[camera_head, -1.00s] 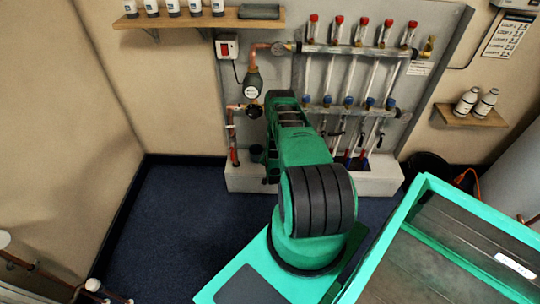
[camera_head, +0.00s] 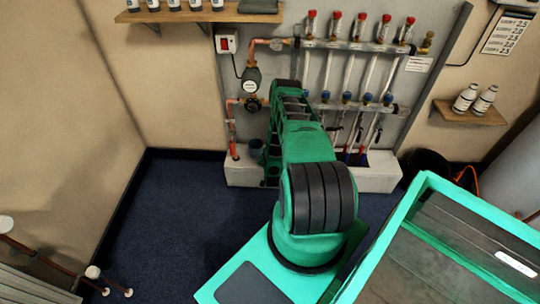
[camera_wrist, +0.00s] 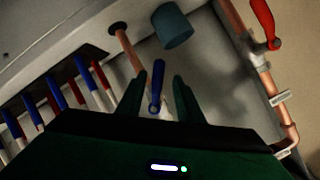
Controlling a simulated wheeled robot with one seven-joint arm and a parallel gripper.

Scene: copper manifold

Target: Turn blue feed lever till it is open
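In the wrist view the blue lever (camera_wrist: 157,86) stands between the two dark green fingers of my gripper (camera_wrist: 158,94), with a visible gap on each side. The fingers are open, and I cannot tell how far in depth the lever lies from them. The lever's lower end meets a pale fitting on a copper pipe, partly hidden by my gripper. In the head view my arm covers the blue lever and my gripper.
A red lever (camera_wrist: 263,20) sits on a copper pipe at the right of the wrist view. A teal cylinder (camera_wrist: 173,27) is near the top. Red and blue pipe ends (camera_wrist: 62,92) line the left. The head view shows the manifold (camera_head: 350,46) and a teal-rimmed cart (camera_head: 470,202).

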